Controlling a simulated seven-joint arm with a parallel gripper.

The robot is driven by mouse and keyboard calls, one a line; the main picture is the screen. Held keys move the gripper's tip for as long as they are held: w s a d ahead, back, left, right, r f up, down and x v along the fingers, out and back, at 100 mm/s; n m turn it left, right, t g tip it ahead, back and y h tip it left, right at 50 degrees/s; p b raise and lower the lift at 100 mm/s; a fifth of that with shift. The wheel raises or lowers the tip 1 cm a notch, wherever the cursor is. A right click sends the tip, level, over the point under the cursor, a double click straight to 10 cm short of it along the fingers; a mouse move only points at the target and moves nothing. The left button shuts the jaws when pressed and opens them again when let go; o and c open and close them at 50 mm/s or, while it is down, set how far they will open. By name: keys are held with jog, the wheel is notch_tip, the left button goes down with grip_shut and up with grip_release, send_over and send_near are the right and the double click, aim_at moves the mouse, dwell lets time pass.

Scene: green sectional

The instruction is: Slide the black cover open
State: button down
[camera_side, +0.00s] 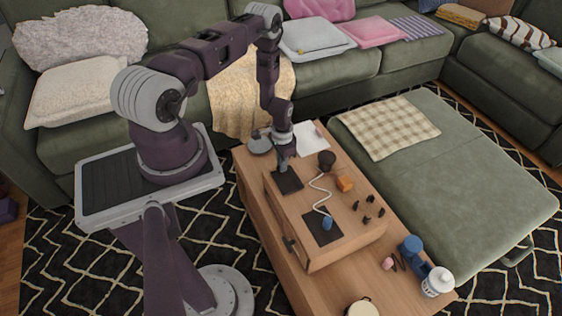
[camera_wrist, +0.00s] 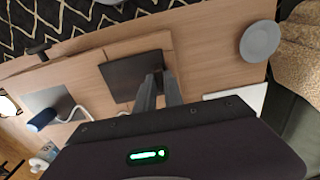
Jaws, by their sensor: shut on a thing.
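The black cover (camera_side: 289,183) is a flat dark square on top of the wooden box (camera_side: 345,250), at its far end. It also shows in the wrist view (camera_wrist: 122,76), to the left of my fingers. My gripper (camera_side: 284,167) points down at the cover. In the wrist view the fingertips (camera_wrist: 158,76) meet at the cover's right part and are shut on it, seemingly at a small raised part. The fingers hide the exact contact.
A second dark square (camera_side: 313,239) with a blue piece (camera_side: 327,223) and a white cord (camera_side: 318,189) is nearer on the box. An orange block (camera_side: 345,184), a dark round knob (camera_side: 326,158) and several small black pieces sit to the right. A grey disc (camera_wrist: 261,40) lies beyond the box.

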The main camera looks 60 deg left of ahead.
aim_at(293, 188)
jog(key=d, duration=0.8)
jog(key=shift+w+d, duration=0.1)
jog(key=shift+d, duration=0.05)
jog(key=c, duration=1.4)
grip_release()
jog(key=shift+c, duration=0.2)
jog(key=shift+r, duration=0.1)
notch_tip(293, 188, up, 7)
